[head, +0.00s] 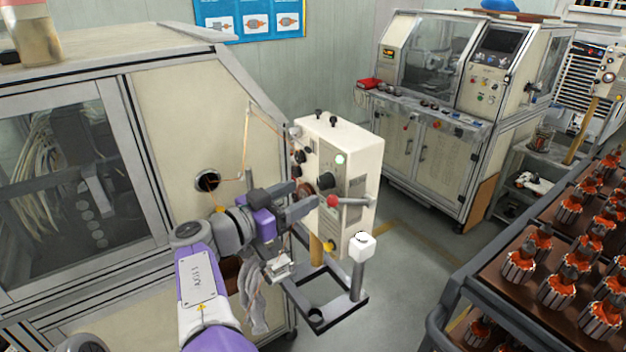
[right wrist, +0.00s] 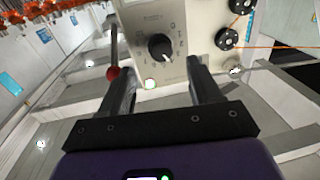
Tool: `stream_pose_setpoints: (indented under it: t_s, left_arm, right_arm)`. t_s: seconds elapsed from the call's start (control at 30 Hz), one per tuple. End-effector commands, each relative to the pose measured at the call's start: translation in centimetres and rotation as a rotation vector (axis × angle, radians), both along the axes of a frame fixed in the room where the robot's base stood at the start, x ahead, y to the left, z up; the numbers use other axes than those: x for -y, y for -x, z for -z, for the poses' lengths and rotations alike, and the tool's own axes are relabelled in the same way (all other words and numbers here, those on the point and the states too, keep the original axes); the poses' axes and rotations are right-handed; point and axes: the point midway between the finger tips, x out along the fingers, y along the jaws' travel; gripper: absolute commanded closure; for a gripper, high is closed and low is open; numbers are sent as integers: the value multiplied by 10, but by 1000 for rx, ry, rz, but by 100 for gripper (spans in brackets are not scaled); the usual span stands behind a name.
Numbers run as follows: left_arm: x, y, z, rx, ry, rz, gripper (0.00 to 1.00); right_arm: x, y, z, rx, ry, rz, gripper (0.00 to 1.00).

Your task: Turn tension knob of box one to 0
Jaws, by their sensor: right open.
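The cream tension box (head: 347,150) stands on a post at the centre of the head view. Its black tension knob (head: 326,180) is on the front panel. My right gripper (head: 306,199) is open and empty in front of the panel, close to the knob. In the right wrist view its two fingers (right wrist: 158,78) point toward the panel, with the knob beyond and between their tips; contact is not visible. My left gripper is not in view.
A lever with a red ball (head: 333,201) juts from the box near my right gripper. A winding machine cabinet (head: 190,130) stands close on the left. A rack of armatures (head: 540,270) is at the right, and another machine (head: 430,140) stands behind. Open floor lies between.

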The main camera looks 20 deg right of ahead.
Motion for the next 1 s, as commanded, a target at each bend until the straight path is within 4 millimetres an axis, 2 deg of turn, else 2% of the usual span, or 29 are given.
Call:
stream_pose_setpoints:
  t_s: [0.1,0.3,0.7,1.0]
  left_arm:
    - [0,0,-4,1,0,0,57]
    - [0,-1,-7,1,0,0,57]
    - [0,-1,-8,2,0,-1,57]
    - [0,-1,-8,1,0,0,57]
  right_arm:
    - [21,-9,0,-4,0,5,37]
    - [43,-21,0,-4,1,3,37]
    - [50,-25,1,-4,0,0,38]
    - [50,-25,1,-4,0,1,84]
